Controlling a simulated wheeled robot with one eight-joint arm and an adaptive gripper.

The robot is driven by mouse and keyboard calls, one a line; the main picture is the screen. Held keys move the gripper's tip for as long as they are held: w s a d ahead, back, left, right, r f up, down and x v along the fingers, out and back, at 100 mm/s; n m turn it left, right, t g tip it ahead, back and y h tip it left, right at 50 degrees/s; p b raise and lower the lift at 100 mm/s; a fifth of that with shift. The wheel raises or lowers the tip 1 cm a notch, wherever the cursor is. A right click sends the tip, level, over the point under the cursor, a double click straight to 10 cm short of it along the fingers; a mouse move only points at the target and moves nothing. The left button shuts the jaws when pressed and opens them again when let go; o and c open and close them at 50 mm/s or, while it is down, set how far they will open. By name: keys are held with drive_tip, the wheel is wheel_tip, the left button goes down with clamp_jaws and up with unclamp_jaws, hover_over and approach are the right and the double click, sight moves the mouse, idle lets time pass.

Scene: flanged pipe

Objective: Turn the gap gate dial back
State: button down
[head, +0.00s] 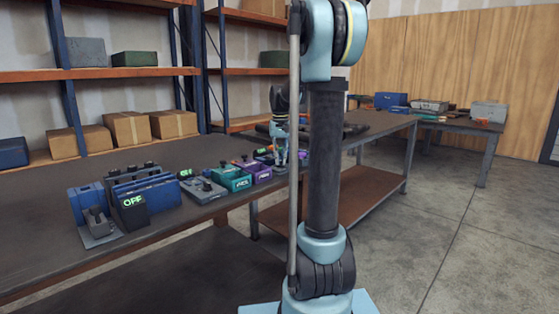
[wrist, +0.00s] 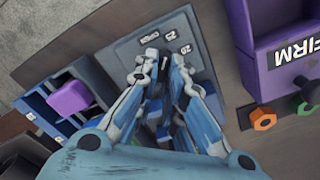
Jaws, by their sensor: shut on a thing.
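My gripper (wrist: 164,64) is shut, with its two blue-and-white fingers pointing at a grey panel (wrist: 190,24) in the wrist view. In the head view my gripper (head: 281,157) is low over the workbench, small and partly behind my arm, and the dial cannot be made out there.
A purple box (wrist: 262,35) marked FIRM, with orange (wrist: 262,119) and green hex parts, stands right of the panel. A blue holder (wrist: 50,82) with a purple block (wrist: 68,98) is at left. The bench (head: 150,170) also bears a blue unit with an OFF display (head: 133,202).

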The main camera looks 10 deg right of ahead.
drive_tip(key=shift+n, duration=0.5)
drive_tip(key=c, duration=1.7)
unclamp_jaws()
wheel_tip(320, 180, up, 12)
drive_tip(key=shift+w, duration=0.1)
